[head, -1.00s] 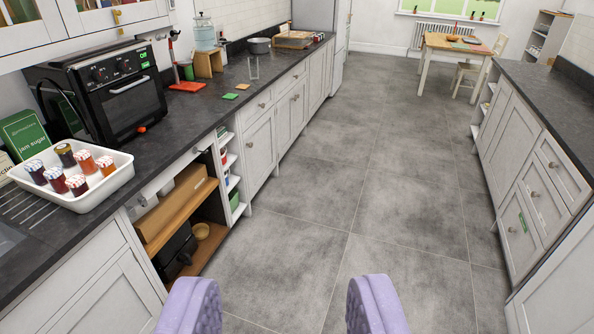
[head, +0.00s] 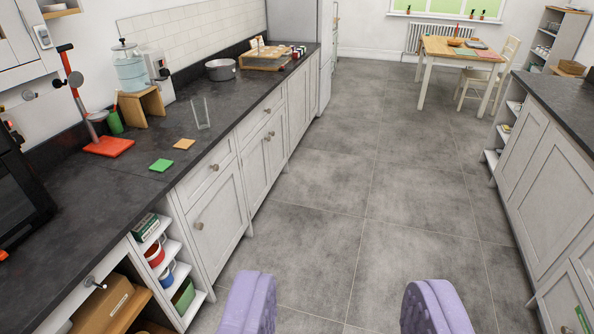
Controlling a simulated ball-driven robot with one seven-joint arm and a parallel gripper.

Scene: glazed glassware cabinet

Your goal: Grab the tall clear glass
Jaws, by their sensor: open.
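The tall clear glass (head: 201,113) stands on the dark worktop (head: 140,205) at the left, near its front edge. It is see-through and its outline is faint. It looks slightly tilted in the picture. My gripper (head: 337,305) shows at the bottom of the view as two lilac fingers set wide apart. It is open, with only grey floor seen between the fingers. It is over the aisle, well to the right of the glass and nearer to me, not touching anything.
Green (head: 162,165) and orange (head: 184,144) coasters lie near the glass. The floor aisle (head: 320,200) is clear. Cabinets (head: 541,175) line the right.

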